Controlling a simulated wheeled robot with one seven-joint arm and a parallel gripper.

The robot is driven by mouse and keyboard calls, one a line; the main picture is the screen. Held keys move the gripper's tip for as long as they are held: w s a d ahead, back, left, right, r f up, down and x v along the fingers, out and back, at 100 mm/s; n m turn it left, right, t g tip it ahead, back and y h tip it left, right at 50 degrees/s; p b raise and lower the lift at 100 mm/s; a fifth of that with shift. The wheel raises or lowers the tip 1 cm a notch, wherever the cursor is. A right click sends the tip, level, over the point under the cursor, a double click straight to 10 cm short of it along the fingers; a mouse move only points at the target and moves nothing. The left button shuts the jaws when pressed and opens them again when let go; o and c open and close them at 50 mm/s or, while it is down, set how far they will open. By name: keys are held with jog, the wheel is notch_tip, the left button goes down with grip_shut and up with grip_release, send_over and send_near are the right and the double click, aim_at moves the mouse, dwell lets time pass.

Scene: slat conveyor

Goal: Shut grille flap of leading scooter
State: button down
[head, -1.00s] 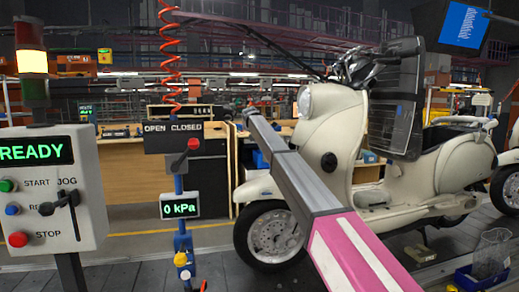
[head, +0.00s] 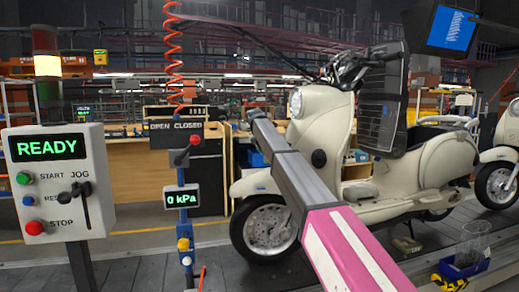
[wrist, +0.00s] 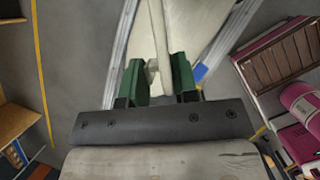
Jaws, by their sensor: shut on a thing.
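The leading scooter (head: 335,125), cream, stands in the middle of the head view with its front wheel to the left. A dark mesh panel in a black frame (head: 383,105), which looks like the grille flap, stands upright behind the handlebars, above the floorboard.
A control box (head: 62,185) reading READY stands at the left. Beside it is a post with a 0 kPa display (head: 181,198) under a red coiled hose. A second scooter (head: 505,150) follows at the right. A blue tray (head: 463,268) stands at lower right.

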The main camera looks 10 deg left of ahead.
jog(key=s+d+n, duration=0.1)
jog(key=s+d, duration=0.1)
jog(key=d, duration=0.6)
jog(key=shift+s+d+f, duration=0.15)
jog(key=shift+d+f, duration=0.1)
jog(key=shift+f, duration=0.05)
dwell(0.4)
jog(key=c, duration=1)
grip_release()
jog(key=v, duration=1)
jog(key=shift+s+d+r, duration=0.1)
jog(key=shift+s+r, duration=0.15)
jog(key=shift+r, duration=0.05)
